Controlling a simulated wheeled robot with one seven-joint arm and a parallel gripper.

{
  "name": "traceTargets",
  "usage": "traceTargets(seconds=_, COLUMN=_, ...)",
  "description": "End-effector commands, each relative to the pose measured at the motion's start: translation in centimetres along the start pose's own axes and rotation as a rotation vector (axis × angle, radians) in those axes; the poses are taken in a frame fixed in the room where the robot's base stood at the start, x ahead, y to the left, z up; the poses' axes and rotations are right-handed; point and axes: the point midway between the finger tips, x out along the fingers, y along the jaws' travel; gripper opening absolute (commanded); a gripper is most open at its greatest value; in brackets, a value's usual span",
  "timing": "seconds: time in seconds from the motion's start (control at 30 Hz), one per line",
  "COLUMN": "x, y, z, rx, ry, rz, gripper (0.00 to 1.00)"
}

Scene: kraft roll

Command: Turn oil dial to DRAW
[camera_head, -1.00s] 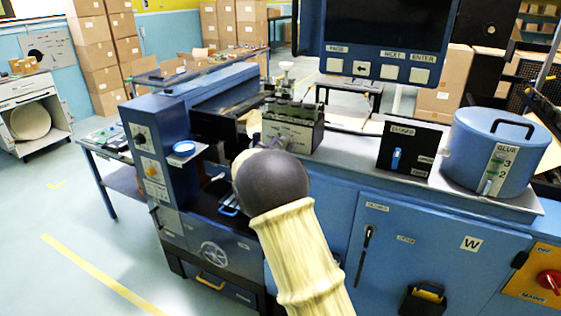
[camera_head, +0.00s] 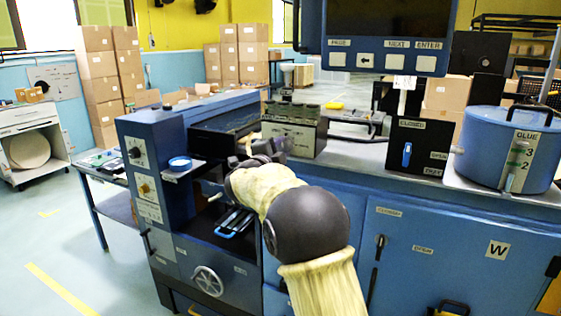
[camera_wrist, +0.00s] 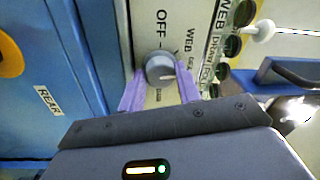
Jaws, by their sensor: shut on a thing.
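The oil dial (camera_wrist: 160,67) is a small round grey knob on a pale label plate (camera_wrist: 150,20) in the wrist view. "OFF" and "WEB" are printed around it, and smaller lettering beside the knob is hard to read. A light mark shows on the knob's lower right. My gripper (camera_wrist: 161,88) has its two purple fingers on either side of the knob and is shut on it. In the head view my gripper (camera_head: 263,150) is at the front of the block with the green top (camera_head: 292,110), and the dial is hidden there.
A blue glue pot (camera_head: 490,150) and a black switch panel (camera_head: 418,148) stand to the right on the machine top. A monitor (camera_head: 385,25) hangs above. A blue control column (camera_head: 150,170) with knobs stands left of my arm. Open floor lies at the left.

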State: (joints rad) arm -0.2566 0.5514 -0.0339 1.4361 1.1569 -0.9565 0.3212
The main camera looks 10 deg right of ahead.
Motion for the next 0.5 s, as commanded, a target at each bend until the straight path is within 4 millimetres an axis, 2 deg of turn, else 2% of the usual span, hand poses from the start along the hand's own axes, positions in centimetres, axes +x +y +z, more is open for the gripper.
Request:
traceTargets(seconds=0.2, x=0.0, y=0.14, z=0.05, rx=0.086, ry=0.007, rz=0.001, gripper=0.11)
traceTargets(seconds=0.5, x=0.0, y=0.0, z=0.06, rx=0.11, ry=0.008, rz=0.002, gripper=0.11)
